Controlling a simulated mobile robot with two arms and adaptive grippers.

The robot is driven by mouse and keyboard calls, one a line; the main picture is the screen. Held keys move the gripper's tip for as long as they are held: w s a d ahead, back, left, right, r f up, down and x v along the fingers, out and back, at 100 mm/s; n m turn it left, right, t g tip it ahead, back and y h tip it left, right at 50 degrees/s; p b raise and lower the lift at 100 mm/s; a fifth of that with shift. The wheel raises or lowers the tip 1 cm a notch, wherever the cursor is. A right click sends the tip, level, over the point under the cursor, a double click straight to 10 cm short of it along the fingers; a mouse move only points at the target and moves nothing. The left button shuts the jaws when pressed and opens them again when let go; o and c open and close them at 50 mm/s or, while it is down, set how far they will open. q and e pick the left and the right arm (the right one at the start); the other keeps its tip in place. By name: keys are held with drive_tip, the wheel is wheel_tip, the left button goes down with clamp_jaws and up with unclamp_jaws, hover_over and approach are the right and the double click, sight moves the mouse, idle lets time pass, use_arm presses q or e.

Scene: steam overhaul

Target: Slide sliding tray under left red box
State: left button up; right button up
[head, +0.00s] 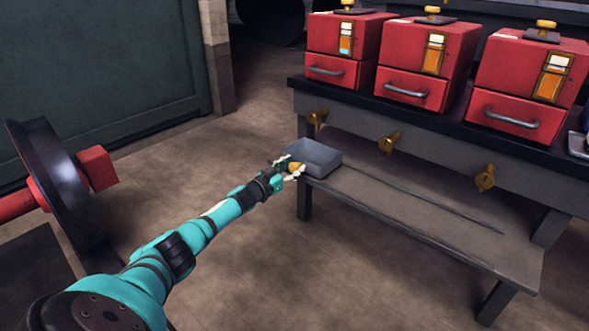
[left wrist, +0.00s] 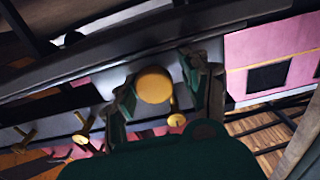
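In the left wrist view the yellow knob (left wrist: 155,85) lies between the fingers, with a small gap visible on the right finger's side. The tray's inside looks empty. My right gripper is in neither view.
The middle red box (head: 410,85) and right red box (head: 515,105) stand on the dark bench top. Yellow valves (head: 388,142) stick out of the bench front above the shelf. A dark groove runs along the shelf, which is clear right of the tray. A wheel (head: 55,180) stands at left.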

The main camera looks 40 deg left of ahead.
use_arm(q)
drive_tip(key=shift+o, duration=1)
drive_tip(key=shift+a, duration=0.1)
drive_tip(key=shift+s, duration=0.15)
drive_tip(key=shift+s+f, duration=0.1)
drive_tip(key=shift+s, duration=0.15)
drive_tip(key=s, duration=1.1)
drive_tip(key=shift+s+a, duration=0.15)
